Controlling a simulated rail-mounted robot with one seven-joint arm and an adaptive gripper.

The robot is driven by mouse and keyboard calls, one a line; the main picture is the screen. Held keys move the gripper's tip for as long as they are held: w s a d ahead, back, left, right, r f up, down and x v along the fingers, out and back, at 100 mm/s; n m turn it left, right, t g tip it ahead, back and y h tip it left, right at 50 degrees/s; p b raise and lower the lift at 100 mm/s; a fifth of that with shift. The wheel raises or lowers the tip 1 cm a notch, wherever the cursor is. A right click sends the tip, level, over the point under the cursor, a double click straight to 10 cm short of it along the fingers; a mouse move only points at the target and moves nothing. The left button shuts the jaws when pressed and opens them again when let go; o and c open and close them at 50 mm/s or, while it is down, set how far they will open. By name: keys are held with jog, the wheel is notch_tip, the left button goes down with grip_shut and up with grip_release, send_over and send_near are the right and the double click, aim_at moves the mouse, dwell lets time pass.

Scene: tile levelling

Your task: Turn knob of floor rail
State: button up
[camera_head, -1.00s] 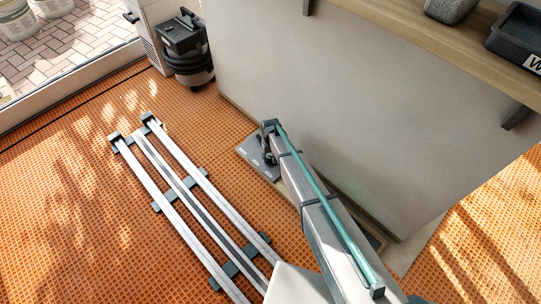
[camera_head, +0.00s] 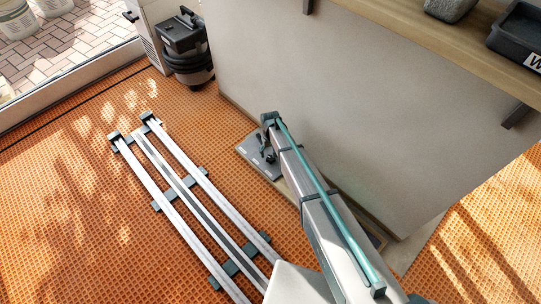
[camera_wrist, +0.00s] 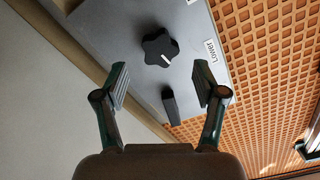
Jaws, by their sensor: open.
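A black star-shaped knob (camera_wrist: 160,47) with a white mark on its edge sits on a grey plate (camera_wrist: 105,22) in the wrist view. A label reading "Lower" (camera_wrist: 211,50) is on the plate to the right of the knob. A black tapered lever-like piece (camera_wrist: 170,105) shows nearer my gripper. My gripper (camera_wrist: 161,86) is open, its two fingers apart and empty, with the knob beyond the fingertips and not touched. In the head view the grey plate (camera_head: 250,155) lies on the floor by the wall, and my gripper (camera_head: 267,150) is over it; I cannot make out the knob there.
Long metal rails (camera_head: 180,185) lie on the orange waffled floor mat (camera_head: 70,200) at left. The pale wall (camera_head: 310,110) stands close beside my arm, with a wooden shelf (camera_head: 420,45) above. A black vacuum-like machine (camera_head: 185,45) stands at the back.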

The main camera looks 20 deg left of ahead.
aim_at(271, 157)
notch_tip(271, 157, up, 8)
dwell(0.4)
jog(key=shift+r, duration=0.1)
jog(key=s+d+r+m+g, duration=0.2)
jog(key=s+d+g, duration=0.2)
jog(key=s+d, duration=1.05)
jog(key=s+d+r+m+g, duration=0.2)
jog(key=s+d+r+g, duration=0.15)
jog(key=s+d, duration=1.1)
jog(key=s+d+r+m+g, duration=0.25)
jog(key=s+d+g, duration=0.25)
jog(key=s+d, duration=0.9)
jog(key=s+a+r+t+p, duration=0.1)
jog(key=s+r+t+p, duration=0.2)
jog(key=r+p, duration=1.2)
jog(key=t+p, duration=0.2)
jog(key=p, duration=1.5)
jog(key=shift+a+t, duration=0.35)
jog(key=shift+s, duration=0.1)
